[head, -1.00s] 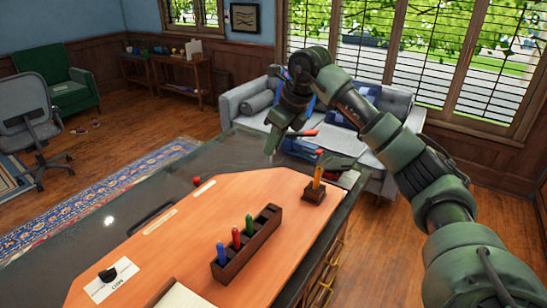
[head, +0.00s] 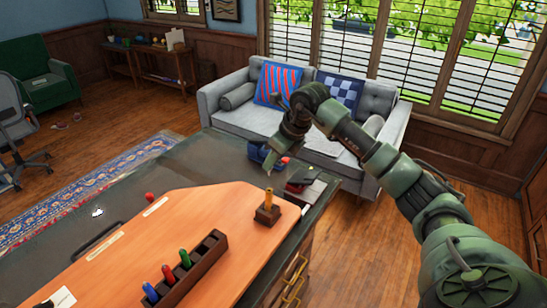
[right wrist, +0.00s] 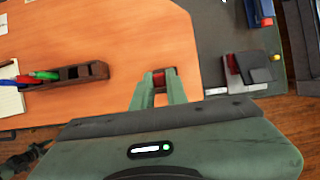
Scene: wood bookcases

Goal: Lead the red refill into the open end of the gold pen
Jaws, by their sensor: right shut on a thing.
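The gold pen (head: 268,199) stands upright in a small dark wooden stand (head: 267,216) near the desk's right edge. My right gripper (head: 268,181) points down just above the pen. In the right wrist view its fingers (right wrist: 159,86) are shut on the red refill (right wrist: 158,78), of which only a short red piece shows between the tips. The dark stand appears right behind it in that view. I cannot tell whether the refill touches the pen's open end. My left gripper is not in view.
A dark pen tray (head: 200,268) with blue, red and green pens stands to the left on the orange desk surface (head: 140,245). Dark and red items (head: 302,181) lie behind the stand at the desk's edge. A grey sofa (head: 240,115) is beyond.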

